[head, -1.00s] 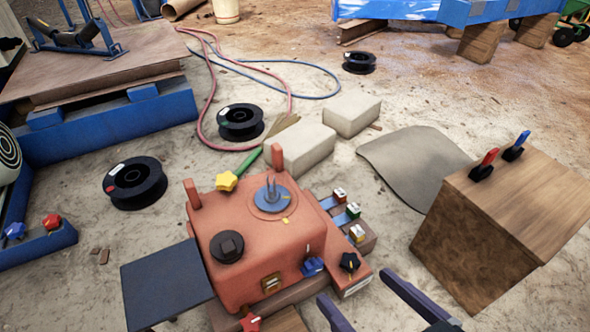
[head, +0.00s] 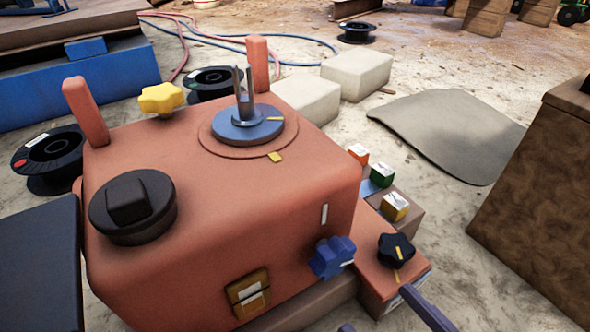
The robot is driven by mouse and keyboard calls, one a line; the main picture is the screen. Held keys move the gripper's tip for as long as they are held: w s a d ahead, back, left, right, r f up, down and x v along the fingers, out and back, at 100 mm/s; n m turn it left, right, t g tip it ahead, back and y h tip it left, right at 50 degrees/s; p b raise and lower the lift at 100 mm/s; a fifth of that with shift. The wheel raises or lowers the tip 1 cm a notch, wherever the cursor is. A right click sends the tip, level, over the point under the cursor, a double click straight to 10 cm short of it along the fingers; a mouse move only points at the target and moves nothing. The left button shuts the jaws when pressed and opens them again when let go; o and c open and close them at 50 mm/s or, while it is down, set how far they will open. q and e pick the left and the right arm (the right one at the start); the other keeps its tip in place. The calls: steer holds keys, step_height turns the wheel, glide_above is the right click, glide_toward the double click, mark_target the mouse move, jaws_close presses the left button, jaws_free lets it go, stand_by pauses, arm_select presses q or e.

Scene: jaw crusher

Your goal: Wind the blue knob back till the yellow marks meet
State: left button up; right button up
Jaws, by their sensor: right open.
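The blue round knob (head: 233,130) sits on top of the red-orange housing (head: 205,190), with an upright two-pronged grey fork at its middle. Its yellow mark (head: 274,118) is at the knob's right side. The fixed yellow mark (head: 275,157) is on the housing top, nearer the front; the two marks are clearly apart. A blue star knob (head: 331,258) is on the housing's front face, below a white mark. My right gripper (head: 375,307) is open and empty at the bottom edge, below the blue star knob, touching nothing that I can see. My left gripper is not in view.
A black star knob (head: 397,251) stands on a low ledge near my right gripper. A black cap (head: 133,207), a yellow star knob (head: 160,98) and two upright posts surround the housing top. Colored switches (head: 381,175) are at its right; a wooden crate (head: 545,190) stands farther right.

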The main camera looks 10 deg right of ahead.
mark_target(339, 265)
steer(key=b+x, duration=0.3)
steer(key=x, duration=0.6)
steer(key=shift+w+a+f, duration=0.15)
steer(key=shift+w, duration=0.05)
steer(key=shift+s, duration=0.1)
steer(key=c, duration=1.3)
steer(key=shift+c, duration=0.2)
